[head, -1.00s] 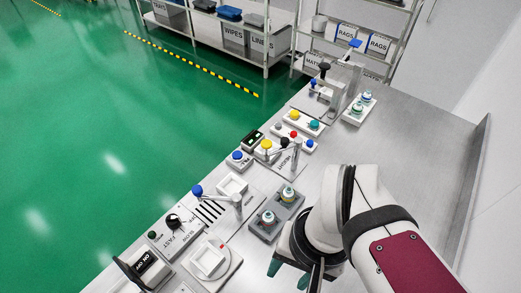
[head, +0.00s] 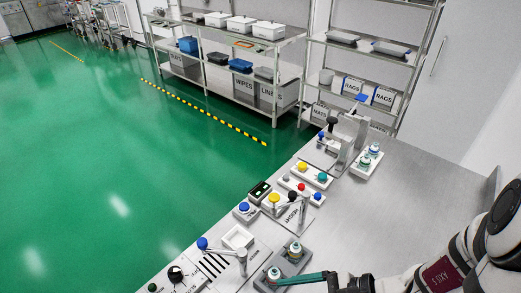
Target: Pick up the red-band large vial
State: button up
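Two small pale-capped vials stand upright in a grey holder (head: 304,260) at the bottom middle of the head view: a rear vial (head: 295,250) and a front vial (head: 274,273). Two more vials, a rear one (head: 374,150) and a front one (head: 364,161), stand in a white holder further back on the bench. I cannot make out a red band on any of them. My gripper (head: 278,281) reaches in from the right at the bottom edge. One teal finger shows, its tip at the front vial; contact is unclear. The rest of the gripper is hidden or cut off.
Behind are coloured buttons (head: 303,167) and a lever station (head: 333,145). The metal bench (head: 400,200) is clear on the right.

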aim_at(266, 270)
jog(key=w+d+f+m+t, duration=0.1)
jog(key=d+f+m+t, duration=0.1)
jog(key=m, duration=0.1)
jog(key=w+d+f+m+t+h, duration=0.1)
jog(key=d+f+m+t, duration=0.1)
jog(key=m, duration=0.1)
jog(key=d+f+m+t, duration=0.2)
jog(key=f+m+t, duration=0.1)
jog(key=shift+w+d+f+h, duration=0.1)
jog(key=shift+w+h, duration=0.2)
jog(key=shift+w, duration=0.1)
jog(key=x, duration=1.5)
jog(key=shift+w, duration=0.1)
grip_shut()
jog(key=shift+d, duration=0.1)
